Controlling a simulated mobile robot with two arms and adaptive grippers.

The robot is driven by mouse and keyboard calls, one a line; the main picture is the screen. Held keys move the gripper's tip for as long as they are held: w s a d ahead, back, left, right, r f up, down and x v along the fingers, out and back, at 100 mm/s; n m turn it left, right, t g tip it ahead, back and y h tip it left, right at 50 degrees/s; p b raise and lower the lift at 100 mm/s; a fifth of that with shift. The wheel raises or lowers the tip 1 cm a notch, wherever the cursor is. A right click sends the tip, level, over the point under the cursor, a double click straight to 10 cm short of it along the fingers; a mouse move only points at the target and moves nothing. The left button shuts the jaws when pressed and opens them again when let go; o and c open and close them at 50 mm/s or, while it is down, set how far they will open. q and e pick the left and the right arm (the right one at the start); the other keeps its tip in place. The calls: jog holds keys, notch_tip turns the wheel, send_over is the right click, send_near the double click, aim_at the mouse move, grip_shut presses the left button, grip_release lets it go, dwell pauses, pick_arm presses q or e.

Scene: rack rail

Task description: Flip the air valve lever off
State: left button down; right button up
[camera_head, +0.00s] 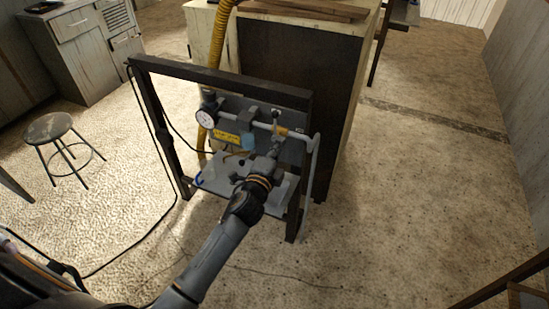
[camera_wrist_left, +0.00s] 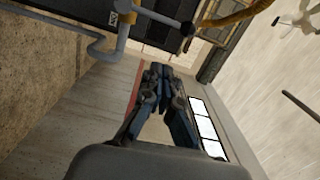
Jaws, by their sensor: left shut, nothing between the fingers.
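The grey air pipe (camera_head: 298,134) runs across the dark frame, from a round white gauge (camera_head: 206,117) to a bend at the right. A small upright dark-tipped part (camera_head: 276,114), possibly the valve lever, stands on the pipe beside a yellow patch. My left gripper (camera_head: 274,150) is just below and in front of this part; contact cannot be told. My right gripper is out of view.
The dark frame (camera_head: 225,78) holds a grey panel and a lower shelf (camera_head: 215,181). A yellow hose (camera_head: 218,40) hangs behind it. A cabinet (camera_head: 325,105) stands close behind. A round stool (camera_head: 48,128) is at the left.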

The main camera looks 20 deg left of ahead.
pick_arm(q)
jog(key=s, duration=0.4)
jog(key=shift+s+d+r+b, duration=0.15)
jog(key=shift+s+d+b, duration=0.15)
jog(key=shift+s+d, duration=0.05)
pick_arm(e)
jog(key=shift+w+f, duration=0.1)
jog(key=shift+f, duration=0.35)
pick_arm(q)
jog(key=shift+d, duration=0.1)
